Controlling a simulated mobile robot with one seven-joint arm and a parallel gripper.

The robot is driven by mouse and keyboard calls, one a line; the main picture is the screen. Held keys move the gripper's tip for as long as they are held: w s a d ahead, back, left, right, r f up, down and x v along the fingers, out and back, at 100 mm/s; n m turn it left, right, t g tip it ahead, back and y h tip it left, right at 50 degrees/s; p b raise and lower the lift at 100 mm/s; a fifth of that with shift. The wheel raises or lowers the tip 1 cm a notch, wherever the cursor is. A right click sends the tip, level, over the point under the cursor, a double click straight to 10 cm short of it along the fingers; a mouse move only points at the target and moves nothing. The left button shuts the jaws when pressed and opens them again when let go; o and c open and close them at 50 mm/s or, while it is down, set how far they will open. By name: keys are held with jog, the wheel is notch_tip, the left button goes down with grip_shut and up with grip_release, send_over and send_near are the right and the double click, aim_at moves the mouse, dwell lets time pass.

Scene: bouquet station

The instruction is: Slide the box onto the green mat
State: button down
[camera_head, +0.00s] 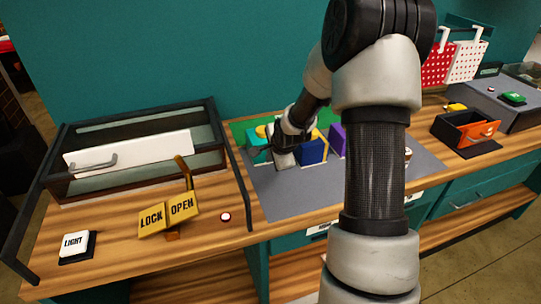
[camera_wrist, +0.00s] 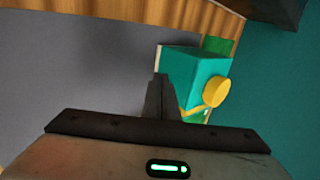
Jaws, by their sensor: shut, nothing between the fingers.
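A teal box (camera_head: 257,142) stands near the back of the grey work surface. In the wrist view the teal box (camera_wrist: 195,78) has a yellow round piece (camera_wrist: 217,90) at its right. The green mat (camera_head: 238,132) lies along the back edge; part of it shows behind the box in the wrist view (camera_wrist: 217,45). A blue box (camera_head: 312,151) and a purple box (camera_head: 337,140) stand farther right. My gripper (camera_head: 281,160) is shut and empty. In the wrist view its fingertips (camera_wrist: 159,80) are close beside the teal box; contact is unclear.
A glass-lidded case (camera_head: 130,150) stands left, with yellow LOCK and OPEN plates (camera_head: 168,215) in front. An orange-fronted black bin (camera_head: 466,130) stands right. A teal wall closes off the back. The grey surface (camera_head: 290,195) is clear at the front.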

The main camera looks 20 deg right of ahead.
jog(key=shift+w, duration=0.5)
jog(key=shift+w, duration=0.1)
jog(key=shift+w+b, duration=0.35)
jog(key=shift+w, duration=1.55)
jog(key=shift+w, duration=0.15)
jog(key=shift+w+b, duration=0.45)
jog(key=shift+w, duration=1.4)
jog(key=shift+w+b, duration=0.35)
jog(key=shift+w, duration=1.65)
